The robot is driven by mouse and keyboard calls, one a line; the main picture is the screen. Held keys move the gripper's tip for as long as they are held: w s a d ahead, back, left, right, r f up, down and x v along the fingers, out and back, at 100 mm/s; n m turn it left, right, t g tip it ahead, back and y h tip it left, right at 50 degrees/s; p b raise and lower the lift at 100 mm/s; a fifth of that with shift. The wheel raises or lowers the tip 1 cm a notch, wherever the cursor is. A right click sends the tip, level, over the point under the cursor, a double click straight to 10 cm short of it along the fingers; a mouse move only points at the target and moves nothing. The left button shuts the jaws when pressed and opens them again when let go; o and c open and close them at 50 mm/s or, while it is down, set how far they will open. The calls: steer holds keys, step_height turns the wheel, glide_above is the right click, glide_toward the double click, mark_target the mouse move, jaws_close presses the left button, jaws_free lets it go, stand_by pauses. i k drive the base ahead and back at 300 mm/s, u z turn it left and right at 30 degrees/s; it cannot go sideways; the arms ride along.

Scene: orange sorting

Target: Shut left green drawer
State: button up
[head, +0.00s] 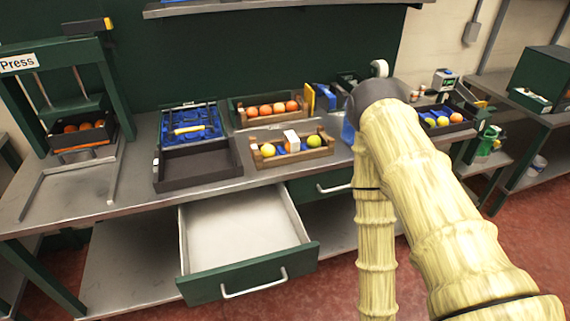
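The left green drawer (247,271) is pulled far out from under the workbench. Its green front with a pale metal bar handle (254,284) faces me, and its pale inside (240,225) looks empty. The right green drawer (322,186) sits under the bench top and looks shut. Its right part is hidden behind my arm. My arm, in yellowish covers, fills the right side of the head view. My gripper is not in view.
The workbench (75,192) holds an empty dark tray (196,165), a wooden crate (322,152) and another crate (246,118) with oranges. A press (112,75) stands at left. A low shelf (125,265) runs under the bench. Red floor (335,285) shows right of the open drawer.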

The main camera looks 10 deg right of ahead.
mark_target(235, 244)
steer(key=z, duration=1.4)
steer(key=k, duration=0.7)
steer(key=u, duration=0.65)
